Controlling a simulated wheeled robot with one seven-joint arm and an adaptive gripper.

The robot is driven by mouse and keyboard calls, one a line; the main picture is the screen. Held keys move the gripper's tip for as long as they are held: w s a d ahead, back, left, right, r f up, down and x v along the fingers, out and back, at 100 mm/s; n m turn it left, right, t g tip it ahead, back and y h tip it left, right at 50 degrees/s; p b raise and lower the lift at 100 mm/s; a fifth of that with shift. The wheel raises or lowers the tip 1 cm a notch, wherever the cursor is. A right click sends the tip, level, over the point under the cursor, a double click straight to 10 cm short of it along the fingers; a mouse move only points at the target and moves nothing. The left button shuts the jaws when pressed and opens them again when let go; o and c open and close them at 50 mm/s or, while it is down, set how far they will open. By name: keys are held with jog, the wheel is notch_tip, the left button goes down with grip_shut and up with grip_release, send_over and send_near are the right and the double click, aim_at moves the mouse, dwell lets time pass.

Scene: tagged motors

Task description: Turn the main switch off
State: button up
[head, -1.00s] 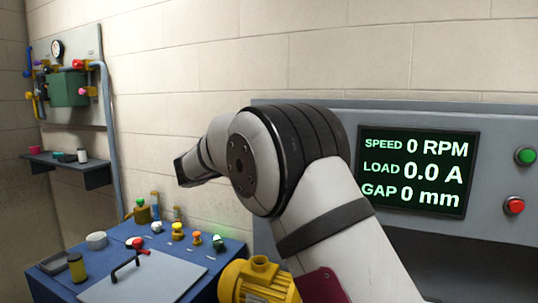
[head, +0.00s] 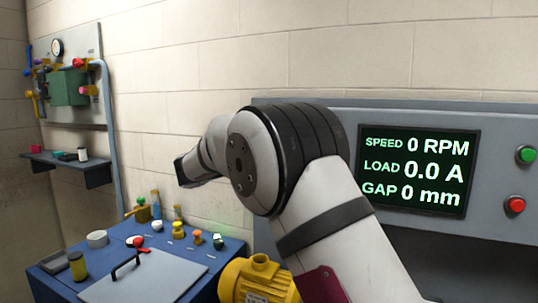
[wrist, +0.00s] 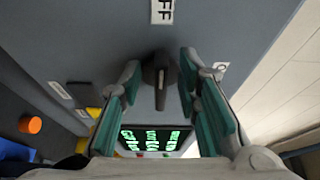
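The main switch (wrist: 160,80), a dark knob with a narrow lever-like grip, sits on a grey panel in the wrist view. Its grip lies along the picture's vertical. A white label ending in "FF" (wrist: 163,11) is above it, and a second, partly hidden label (wrist: 221,69) is to its right. My gripper (wrist: 159,68) is open, with one teal-padded finger on each side of the knob. Gaps show between the fingers and the knob, so I see no grip on it. In the head view, the switch and my gripper do not show; my arm covers part of that view.
A display (head: 418,172) reads 0 RPM, 0.0 A and 0 mm, with green (head: 526,155) and red (head: 514,205) buttons beside it. A yellow motor (head: 258,282) stands below my arm. A blue bench (head: 50,284) with small parts is at left.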

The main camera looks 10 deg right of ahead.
jog(key=v, duration=1.2)
jog(key=shift+w, duration=0.1)
notch_tip(320, 180, up, 12)
jog(key=w+d+n+t+y, duration=0.2)
jog(key=w+n+t+y, duration=0.1)
jog(key=n+t+y, duration=0.5)
jog(key=s+r+n+y, duration=0.1)
jog(key=s+n+y, duration=0.55)
jog(key=n, duration=0.35)
jog(key=s+d+f+n+g, duration=0.3)
jog(key=s+f, duration=0.5)
jog(key=s, duration=0.4)
jog(key=s+d+f+n+g, duration=0.3)
jog(key=s+f, duration=0.5)
jog(key=s, duration=0.4)
jog(key=s+d+f+n+g, duration=0.4)
jog(key=s+f, duration=0.4)
jog(key=s, duration=0.4)
jog(key=shift+s+f+n+g+y, duration=0.3)
jog(key=shift+n+g, duration=0.4)
jog(key=shift+g, duration=0.3)
